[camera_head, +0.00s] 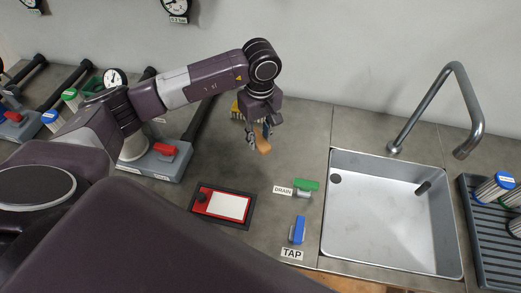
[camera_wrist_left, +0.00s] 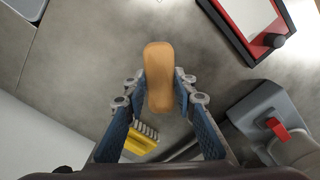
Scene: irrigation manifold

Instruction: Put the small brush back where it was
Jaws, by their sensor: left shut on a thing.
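My left gripper (camera_head: 259,136) is shut on a tan wooden piece (camera_head: 264,146), which looks like the small brush's handle. It hangs above the grey counter, left of the sink. In the left wrist view the tan piece (camera_wrist_left: 158,65) sits between the two blue-padded fingers of the left gripper (camera_wrist_left: 158,92). Its bristles cannot be made out. A yellow thing with a pale ridged edge (camera_wrist_left: 142,138) lies beyond the fingers; in the head view it is partly hidden behind the gripper (camera_head: 236,108). My right gripper is not in view.
A steel sink (camera_head: 390,220) with a curved faucet (camera_head: 440,95) is at the right. Left of it are a green drain handle (camera_head: 306,184) and a blue tap handle (camera_head: 298,230). A red-framed panel (camera_head: 222,206) and a grey valve block with a red lever (camera_head: 164,150) stand left.

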